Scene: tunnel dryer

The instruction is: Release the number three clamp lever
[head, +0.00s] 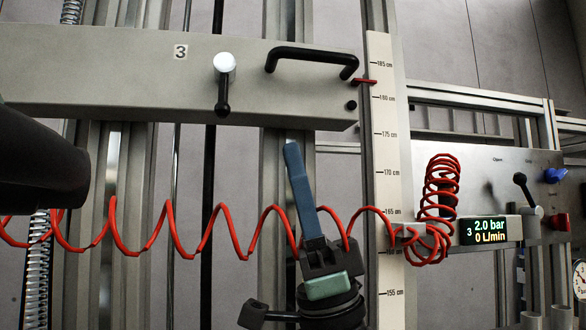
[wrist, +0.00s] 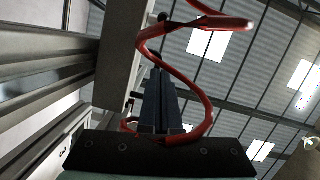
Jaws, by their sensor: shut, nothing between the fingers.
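A beam (head: 120,65) marked with a number 3 (head: 181,52) crosses the upper left of the head view. On its face is a clamp lever (head: 223,90) with a white round top and a black arm hanging straight down. My gripper (head: 291,148) is shut and empty, its blue-grey fingers pointing up, below and right of the lever in the picture. In the wrist view my gripper (wrist: 158,75) points away from the camera. A red coiled hose (head: 235,235) runs across by the fingers, and in the wrist view the hose (wrist: 185,75) curls around them; contact cannot be told.
A black bow handle (head: 310,56) sits on the beam, right of the lever. A centimetre scale (head: 385,180) stands beside the beam's end, with a red pointer (head: 364,81) near 180. A display (head: 490,231) reads 2.0 bar, 0 L/min. Upright metal rails stand behind.

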